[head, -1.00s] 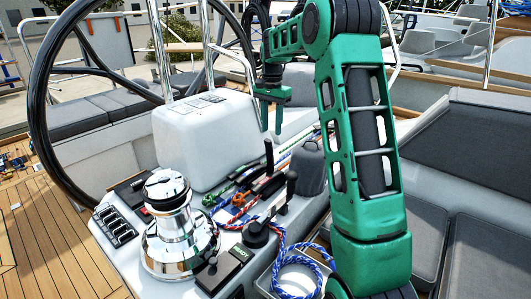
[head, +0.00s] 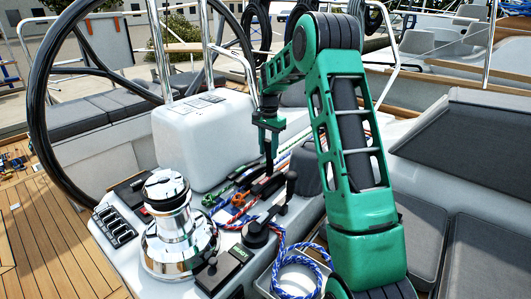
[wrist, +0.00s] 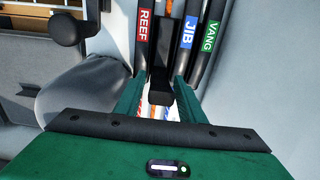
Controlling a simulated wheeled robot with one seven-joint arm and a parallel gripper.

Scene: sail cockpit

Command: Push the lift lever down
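A raised black lever (wrist: 162,60) stands between the REEF and JIB levers in the wrist view. Its own label does not show, so I cannot read whether it is the lift lever. In the head view it is the dark upright handle (head: 268,162) at the row of rope clutches. My gripper (head: 268,142) is just above it, pointing down. In the wrist view my gripper (wrist: 160,98) is open, with one green finger on each side of the lever's end. I cannot tell whether it touches the lever.
The REEF lever (wrist: 145,28), JIB lever (wrist: 189,35) and VANG lever (wrist: 209,38) lie close by. A black knobbed control lever (head: 290,188) stands nearer the camera. A chrome winch (head: 170,228), a white box (head: 208,145) and a blue rope coil (head: 298,278) surround the clutches.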

